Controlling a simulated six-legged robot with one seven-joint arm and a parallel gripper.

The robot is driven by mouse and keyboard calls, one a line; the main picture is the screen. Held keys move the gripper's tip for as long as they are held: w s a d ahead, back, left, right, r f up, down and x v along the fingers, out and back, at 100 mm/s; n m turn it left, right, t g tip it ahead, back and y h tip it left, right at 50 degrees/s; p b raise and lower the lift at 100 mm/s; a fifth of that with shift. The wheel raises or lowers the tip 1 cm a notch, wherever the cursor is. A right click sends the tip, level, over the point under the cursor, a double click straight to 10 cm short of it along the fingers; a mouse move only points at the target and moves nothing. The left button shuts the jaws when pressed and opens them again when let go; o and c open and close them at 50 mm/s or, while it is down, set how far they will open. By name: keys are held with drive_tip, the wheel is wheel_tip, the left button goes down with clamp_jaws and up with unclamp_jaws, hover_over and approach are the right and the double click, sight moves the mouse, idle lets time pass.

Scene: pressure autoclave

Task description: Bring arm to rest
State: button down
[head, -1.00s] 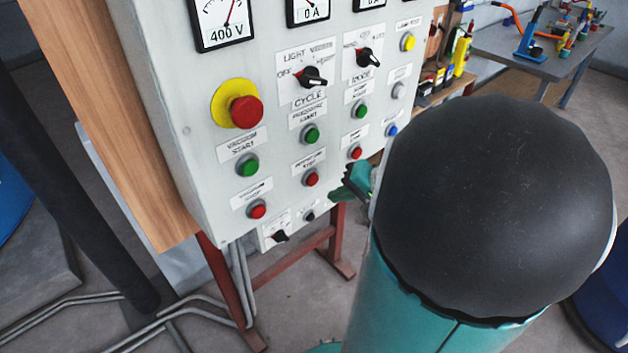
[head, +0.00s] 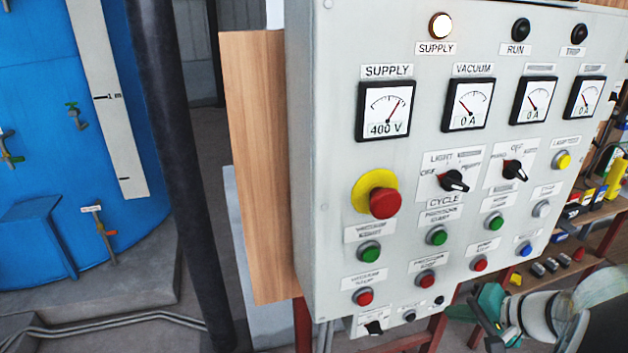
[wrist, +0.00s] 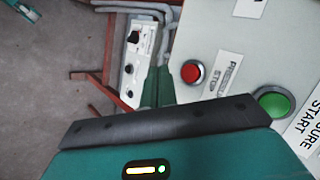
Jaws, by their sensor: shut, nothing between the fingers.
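My gripper (head: 482,308) is at the lower right of the head view, low in front of the control panel (head: 335,200). Its pale wrist and dark arm links run off to the right edge. In the wrist view the teal fingers (wrist: 157,88) are together with nothing between them. They overlap the view of the panel's lower edge, beside a red button (wrist: 191,72) and a green button (wrist: 273,103). I cannot tell how far the fingertips are from the panel.
The panel carries a red emergency button (head: 384,203), several coloured buttons, rotary switches and gauges. A dark post (head: 180,150) and a blue tank (head: 60,130) stand to the left. A shelf with small parts (head: 560,262) is behind at the right. Pipes (head: 110,325) run along the floor.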

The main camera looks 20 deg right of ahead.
drive_tip(key=a+r+n+g+h, duration=0.1)
drive_tip(key=a+r+n, duration=0.2)
drive_tip(key=a, duration=0.4)
drive_tip(key=s+a+r+n+g+h, duration=0.1)
drive_tip(key=a+n, duration=0.3)
drive_tip(key=a, duration=0.4)
drive_tip(key=s+a+r+n+g+h, duration=0.1)
drive_tip(key=a+r+n+h, duration=0.1)
drive_tip(key=a, duration=0.6)
wheel_tip(320, 180, up, 3)
drive_tip(key=shift+s+a+f+n, duration=0.2)
drive_tip(key=shift+s+a+n, duration=0.05)
drive_tip(key=shift+n, duration=0.55)
drive_tip(key=shift+d, duration=0.1)
